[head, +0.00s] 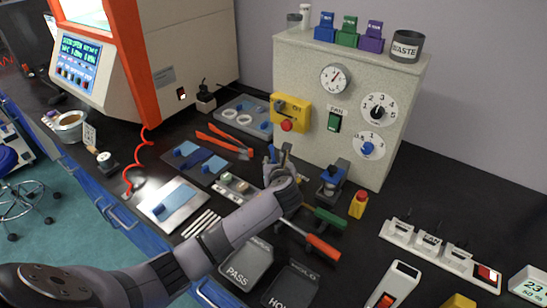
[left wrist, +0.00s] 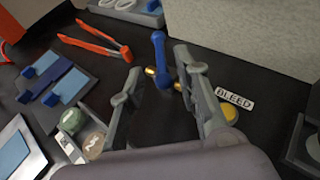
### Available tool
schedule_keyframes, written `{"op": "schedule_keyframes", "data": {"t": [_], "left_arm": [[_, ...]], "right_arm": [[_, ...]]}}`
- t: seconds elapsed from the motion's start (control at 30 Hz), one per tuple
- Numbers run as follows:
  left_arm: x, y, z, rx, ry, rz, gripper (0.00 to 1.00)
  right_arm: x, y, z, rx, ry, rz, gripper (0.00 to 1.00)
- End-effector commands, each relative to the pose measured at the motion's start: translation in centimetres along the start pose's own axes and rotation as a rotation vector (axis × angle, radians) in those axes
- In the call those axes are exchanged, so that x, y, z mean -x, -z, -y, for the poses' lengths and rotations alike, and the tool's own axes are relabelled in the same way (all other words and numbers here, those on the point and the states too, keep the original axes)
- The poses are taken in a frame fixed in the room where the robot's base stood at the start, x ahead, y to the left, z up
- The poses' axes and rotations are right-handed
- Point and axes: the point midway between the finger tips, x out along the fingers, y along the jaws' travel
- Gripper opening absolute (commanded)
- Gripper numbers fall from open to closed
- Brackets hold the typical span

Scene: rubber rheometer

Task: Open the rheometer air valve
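A valve with a blue lever handle (left wrist: 160,58) and brass fittings stands on the black bench, in front of the pale control cabinet, in the left wrist view. My left gripper (left wrist: 158,68) is open, with one finger on each side of the blue lever and visible gaps between. In the head view my left gripper (head: 279,156) is low over the bench in front of the cabinet and hides most of the valve. My right gripper is not in view.
The cabinet (head: 300,90) carries a yellow switch box (head: 290,112), a gauge (head: 334,79) and dials. A blue-topped device (head: 331,180) and yellow-red button box (head: 358,204) stand to the right. Orange-handled tongs (head: 226,143) and a screwdriver (head: 323,246) lie close by.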

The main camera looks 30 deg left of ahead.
Motion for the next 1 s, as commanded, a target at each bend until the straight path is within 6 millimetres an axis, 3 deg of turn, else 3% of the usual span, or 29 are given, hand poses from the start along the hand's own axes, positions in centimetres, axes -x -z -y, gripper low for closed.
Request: {"op": "schedule_keyframes", "data": {"t": [0.1, 0.33, 0.73, 1.0], "left_arm": [[-2.0, 0.0, 0.0, 0.001, -0.001, -0.001, 0.3], [-4.2, 0.0, 0.0, 0.0, -0.001, -0.001, 0.3], [-4.7, 0.0, 0.0, 0.001, 0.001, 0.0, 0.29], [-4.6, 0.0, 0.0, 0.001, 0.001, 0.0, 0.11]], "right_arm": [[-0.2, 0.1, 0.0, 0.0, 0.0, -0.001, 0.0], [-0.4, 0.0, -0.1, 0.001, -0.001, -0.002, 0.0], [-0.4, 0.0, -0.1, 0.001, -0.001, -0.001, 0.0], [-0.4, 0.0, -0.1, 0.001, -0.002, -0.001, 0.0]]}}
